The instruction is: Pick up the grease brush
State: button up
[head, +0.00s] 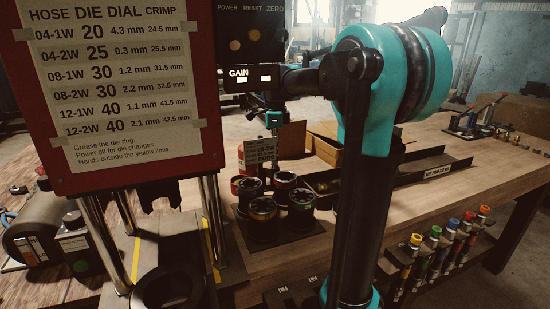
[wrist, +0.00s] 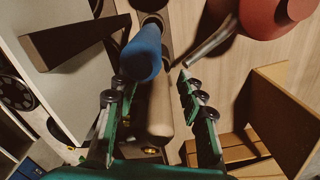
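In the wrist view, a blue rounded handle (wrist: 143,52) points up toward the camera, just beyond my fingertips. It may be the grease brush, but no bristles show, so I cannot be sure. A tan cylinder (wrist: 160,105) lies below and beside it, between the lines of my fingers. My gripper (wrist: 152,82) is open, with one green finger on each side and a wide gap between them. In the head view, my gripper (head: 272,120) is small and partly hidden over the bench, behind my arm. I cannot make out the brush there.
A red rounded vessel (wrist: 262,15) with a metal spout is close to my right finger. A wooden box wall (wrist: 284,118) stands at right. In the head view, die cans (head: 263,210) stand near the crimper (head: 165,285).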

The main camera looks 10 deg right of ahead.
jog(key=shift+c, duration=0.2)
grip_shut()
jog(key=shift+r, duration=0.2)
notch_tip(320, 180, up, 28)
dwell(1.0)
